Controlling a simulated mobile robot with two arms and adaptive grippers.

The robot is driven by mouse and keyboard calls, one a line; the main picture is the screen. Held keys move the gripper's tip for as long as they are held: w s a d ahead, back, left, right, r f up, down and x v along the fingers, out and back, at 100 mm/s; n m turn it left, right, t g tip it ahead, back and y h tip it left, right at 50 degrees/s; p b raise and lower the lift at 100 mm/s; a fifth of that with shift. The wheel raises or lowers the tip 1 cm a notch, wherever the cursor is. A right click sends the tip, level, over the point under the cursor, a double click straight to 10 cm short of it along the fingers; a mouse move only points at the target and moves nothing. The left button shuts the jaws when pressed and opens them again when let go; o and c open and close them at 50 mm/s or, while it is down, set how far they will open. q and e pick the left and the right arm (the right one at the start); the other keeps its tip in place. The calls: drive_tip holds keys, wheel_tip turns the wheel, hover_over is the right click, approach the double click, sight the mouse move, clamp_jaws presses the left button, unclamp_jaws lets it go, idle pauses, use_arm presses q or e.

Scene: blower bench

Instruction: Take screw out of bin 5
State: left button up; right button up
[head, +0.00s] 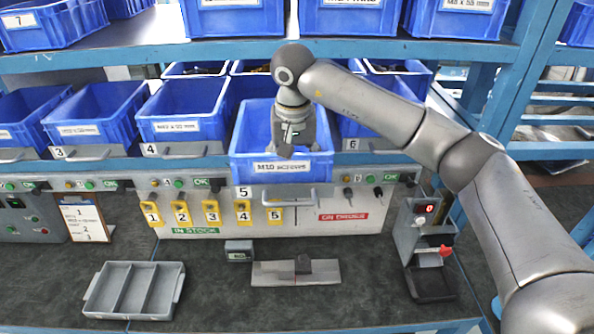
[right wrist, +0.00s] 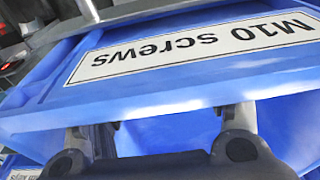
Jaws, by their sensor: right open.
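Bin 5 (head: 258,165) is a blue bin on the middle shelf, pulled forward of its neighbours, with a label reading M10 screws and a 5 beneath it. My right gripper (head: 286,152) hangs down at the bin's opening, just behind its front wall. The right wrist view shows the blue front wall with the M10 Screws label (right wrist: 195,50) upside down. There the two fingers of my right gripper (right wrist: 158,125) stand apart, close to the wall's edge, with no screw between them. No screws can be made out; the bin's inside is mostly hidden. My left gripper is not in view.
Other blue bins (head: 180,112) flank bin 5, and more stand on the shelf above. Below are a panel with yellow numbered tags (head: 212,212), a grey three-compartment tray (head: 92,293), a grey plate (head: 270,275) and a small device with a red display (head: 420,240). The dark bench front is mostly clear.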

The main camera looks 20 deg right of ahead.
clamp_jaws()
drive_tip(key=shift+r, duration=0.15)
idle(0.4)
